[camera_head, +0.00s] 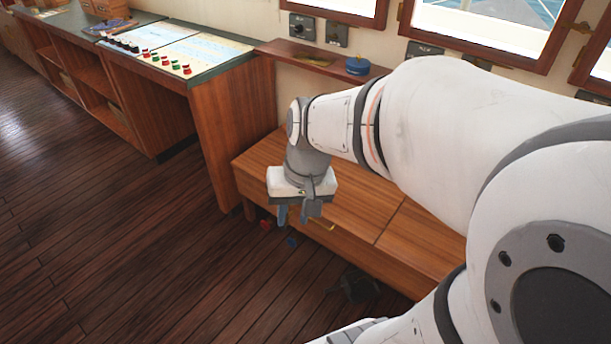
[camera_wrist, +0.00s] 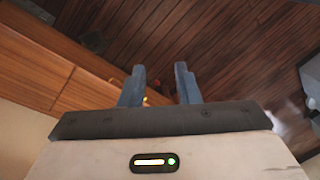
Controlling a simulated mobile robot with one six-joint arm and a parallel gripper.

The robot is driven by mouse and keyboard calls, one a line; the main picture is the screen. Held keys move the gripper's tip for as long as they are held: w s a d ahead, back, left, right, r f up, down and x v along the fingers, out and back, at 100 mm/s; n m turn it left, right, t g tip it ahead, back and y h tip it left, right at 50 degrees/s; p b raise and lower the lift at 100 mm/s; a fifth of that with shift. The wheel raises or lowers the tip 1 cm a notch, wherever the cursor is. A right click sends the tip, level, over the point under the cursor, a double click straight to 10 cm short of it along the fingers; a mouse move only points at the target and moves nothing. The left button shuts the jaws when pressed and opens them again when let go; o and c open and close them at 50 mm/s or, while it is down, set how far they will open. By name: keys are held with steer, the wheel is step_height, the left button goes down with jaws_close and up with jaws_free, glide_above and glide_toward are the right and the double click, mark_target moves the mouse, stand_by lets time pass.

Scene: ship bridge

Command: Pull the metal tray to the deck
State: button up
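I cannot make out a metal tray for certain in either view. My gripper (camera_head: 297,213) hangs pointing down at the front edge of the wooden bench (camera_head: 265,160). In the wrist view its two blue fingers (camera_wrist: 160,76) stand apart with nothing held between them. A small yellow, brass-like piece (camera_head: 327,227) shows beside the fingers at the bench front. A yellow bit also shows near the left finger in the wrist view (camera_wrist: 145,100). The deck (camera_head: 150,260) is dark planking in front of the bench.
A dark object (camera_head: 360,287) lies low by the bench. Small red (camera_head: 265,224) and blue (camera_head: 292,242) things show below the bench edge. A wooden console (camera_head: 215,120) stands left of the bench. A shelf with a blue round item (camera_head: 358,66) is above. Open deck lies left.

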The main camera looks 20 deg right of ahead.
steer(key=w+d+f+m+t+y+b, duration=0.1)
steer(key=w+d+f+m+y+b, duration=0.25)
steer(key=w+f, duration=0.5)
steer(key=w+d+f+m+t+y+b, duration=0.15)
steer(key=w+f+m+b, duration=0.35)
steer(key=f, duration=0.7)
steer(key=w+d+f+m+y+b, duration=0.35)
steer(key=w+f, duration=0.25)
steer(key=f, duration=0.5)
steer(key=m+t+h+b, duration=0.7)
steer(key=m+t+b, duration=0.5)
steer(key=m, duration=0.6)
glide_above(349, 286)
steer(key=a, duration=0.3)
step_height(349, 286, down, 46)
steer(key=g, duration=0.2)
steer(key=s+d+f+m+h+b, duration=0.1)
steer(key=s+f, duration=0.1)
steer(key=f, duration=0.1)
steer(key=s+d+f+m+h+b, duration=0.1)
steer(key=s+f+m, duration=0.1)
steer(key=f, duration=0.2)
steer(key=s+d+f+m+h+b, duration=0.1)
steer(key=s+f+h, duration=0.1)
steer(key=s+f, duration=0.1)
steer(key=shift+f+t, duration=0.25)
steer(key=shift+f, duration=0.2)
steer(key=shift+w, duration=0.1)
